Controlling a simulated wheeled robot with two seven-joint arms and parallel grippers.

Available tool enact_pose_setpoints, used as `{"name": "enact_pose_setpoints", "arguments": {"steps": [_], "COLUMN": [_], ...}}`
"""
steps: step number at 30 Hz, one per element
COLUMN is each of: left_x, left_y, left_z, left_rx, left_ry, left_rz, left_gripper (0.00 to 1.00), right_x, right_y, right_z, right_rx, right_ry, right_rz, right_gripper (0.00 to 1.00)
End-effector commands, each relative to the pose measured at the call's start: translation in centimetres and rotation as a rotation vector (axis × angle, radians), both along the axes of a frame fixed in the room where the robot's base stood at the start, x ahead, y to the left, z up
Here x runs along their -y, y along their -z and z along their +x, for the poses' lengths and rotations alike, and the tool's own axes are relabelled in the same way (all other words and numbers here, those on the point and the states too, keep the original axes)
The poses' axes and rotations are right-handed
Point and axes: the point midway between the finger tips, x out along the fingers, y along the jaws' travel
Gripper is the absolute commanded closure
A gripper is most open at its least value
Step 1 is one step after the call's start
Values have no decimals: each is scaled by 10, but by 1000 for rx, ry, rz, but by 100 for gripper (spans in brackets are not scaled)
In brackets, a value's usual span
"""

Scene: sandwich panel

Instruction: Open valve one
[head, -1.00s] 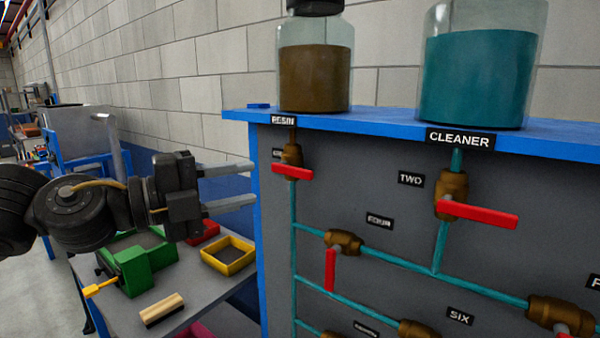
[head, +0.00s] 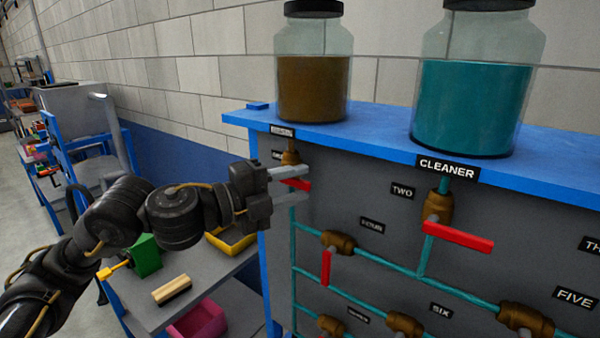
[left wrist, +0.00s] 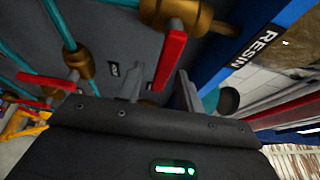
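Valve one is the brass valve (head: 290,157) under the resin label, with a red handle (head: 299,185) pointing right; its small number plate is partly covered. In the left wrist view its red handle (left wrist: 170,60) hangs from the brass body (left wrist: 178,12). My left gripper (head: 303,184) is open at this handle, one finger above and one below it in the head view. The left wrist view shows the handle between the two spread fingers (left wrist: 160,92), with a gap visible, so it does not look clamped. My right gripper is out of view.
Valve two (head: 438,207) is to the right and the valve labelled four (head: 338,241) is below, each with a red handle. Resin (head: 312,90) and cleaner (head: 470,105) jars stand on the blue shelf (head: 385,133). A side table (head: 205,290) holds a yellow tray (head: 233,241) and a brush (head: 172,290).

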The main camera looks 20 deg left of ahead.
Motion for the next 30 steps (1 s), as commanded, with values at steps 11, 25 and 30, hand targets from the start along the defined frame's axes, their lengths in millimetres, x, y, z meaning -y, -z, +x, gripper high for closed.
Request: {"name": "enact_pose_setpoints", "arguments": {"steps": [11,25,30], "left_x": [10,10,10], "left_y": [1,0,0], "left_z": [10,10,10], "left_rx": [1,1,1], "left_ry": [-1,-1,0], "left_rz": [1,1,1], "left_gripper": [64,100,100], "right_x": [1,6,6], "right_y": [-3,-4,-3], "right_z": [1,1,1], "right_rx": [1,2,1], "right_ry": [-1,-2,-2], "right_rz": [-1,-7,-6], "right_gripper": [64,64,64]}}
